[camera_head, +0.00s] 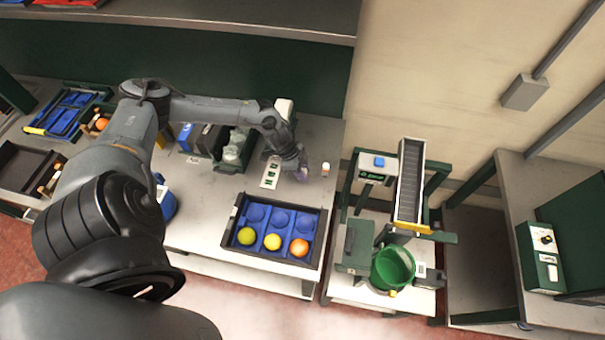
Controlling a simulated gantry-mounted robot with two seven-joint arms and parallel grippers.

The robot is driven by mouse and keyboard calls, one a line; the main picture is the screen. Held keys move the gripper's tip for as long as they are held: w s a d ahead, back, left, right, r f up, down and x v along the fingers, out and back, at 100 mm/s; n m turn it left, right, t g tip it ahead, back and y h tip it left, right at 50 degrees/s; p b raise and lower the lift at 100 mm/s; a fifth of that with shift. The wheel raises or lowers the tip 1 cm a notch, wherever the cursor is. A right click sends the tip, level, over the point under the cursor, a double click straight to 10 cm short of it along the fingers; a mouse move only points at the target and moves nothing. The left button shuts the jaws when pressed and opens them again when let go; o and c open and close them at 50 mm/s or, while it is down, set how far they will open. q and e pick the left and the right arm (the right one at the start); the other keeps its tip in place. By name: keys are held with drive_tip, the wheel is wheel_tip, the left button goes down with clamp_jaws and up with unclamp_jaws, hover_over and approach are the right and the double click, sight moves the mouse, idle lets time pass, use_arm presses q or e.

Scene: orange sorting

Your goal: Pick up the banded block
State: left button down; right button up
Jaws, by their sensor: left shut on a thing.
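The banded block (326,169) is a small pale piece with a darker part. It shows near the back right corner of the grey table, at the tip of my left gripper (309,172). My left gripper reaches in from the left over the table and is shut on the block. The fingers are small and partly hidden by the wrist, and I cannot tell whether the block touches the table. My right gripper is not in view.
A dark tray with blue cups (228,244) holds a green, a yellow and an orange fruit at the table's front. A white card (270,172) lies left of the gripper. A conveyor (410,185) and green bucket (393,268) stand to the right.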

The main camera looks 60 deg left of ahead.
sight(306, 171)
use_arm(q)
drive_tip(key=shift+r, duration=0.15)
drive_tip(key=shift+r, duration=0.5)
wheel_tip(306, 171, up, 2)
drive_tip(key=shift+r, duration=0.25)
drive_tip(key=w+d+r, duration=0.1)
drive_tip(key=d+r, duration=0.6)
drive_tip(key=d, duration=0.4)
drive_tip(key=shift+w+d, duration=0.2)
drive_tip(key=shift+d, duration=0.1)
drive_tip(key=shift+r, duration=0.1)
